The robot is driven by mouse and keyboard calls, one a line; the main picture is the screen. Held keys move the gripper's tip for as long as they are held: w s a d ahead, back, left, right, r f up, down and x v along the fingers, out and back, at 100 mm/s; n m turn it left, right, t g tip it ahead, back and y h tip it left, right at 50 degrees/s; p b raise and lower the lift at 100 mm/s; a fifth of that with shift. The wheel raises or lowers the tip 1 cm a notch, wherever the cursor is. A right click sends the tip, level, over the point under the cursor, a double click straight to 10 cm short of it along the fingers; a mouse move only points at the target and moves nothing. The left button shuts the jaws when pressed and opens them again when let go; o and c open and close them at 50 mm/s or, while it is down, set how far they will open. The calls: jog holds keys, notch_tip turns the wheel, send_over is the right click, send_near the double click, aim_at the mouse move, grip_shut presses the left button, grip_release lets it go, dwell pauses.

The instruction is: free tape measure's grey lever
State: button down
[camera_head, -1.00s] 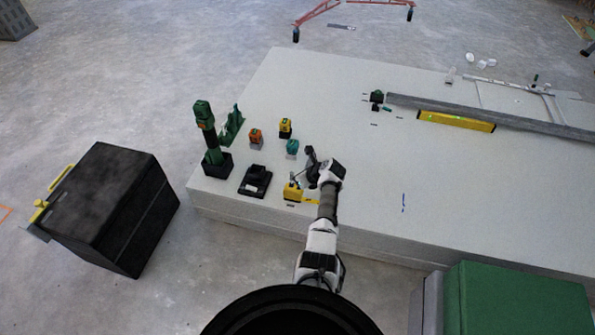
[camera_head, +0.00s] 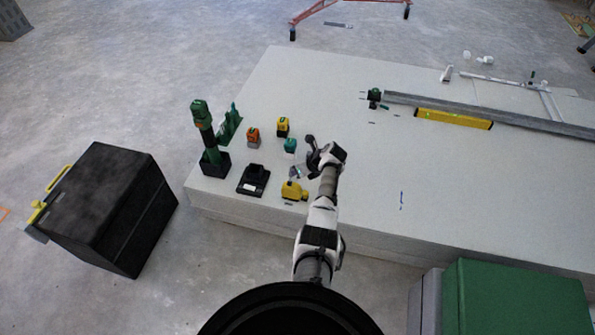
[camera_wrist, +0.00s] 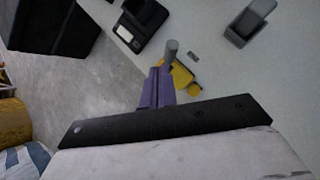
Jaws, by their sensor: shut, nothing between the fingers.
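The yellow tape measure (camera_head: 292,190) sits near the table's front edge, and a rounded yellow part shows at its right end. In the wrist view its yellow body (camera_wrist: 182,76) is partly hidden behind my fingers. A grey upright piece, seemingly the grey lever (camera_wrist: 171,50), stands just beyond the fingertips. My gripper (camera_wrist: 160,72) has its purple fingers together with nothing between them. In the head view my gripper (camera_head: 297,173) is just above and behind the tape measure. I cannot tell whether the fingers touch the lever.
A black charger (camera_head: 253,180) lies left of the tape measure. Behind stand a teal item (camera_head: 290,146), an orange tool (camera_head: 253,138) and a yellow tool (camera_head: 282,127). A green tool (camera_head: 207,135) stands at the left. The table right of my arm is mostly clear.

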jog(key=d+f+p+v, duration=0.1)
jog(key=d+p+v, duration=0.1)
jog(key=v, duration=1.1)
jog(key=shift+w+p, duration=0.4)
jog(key=shift+p, duration=0.35)
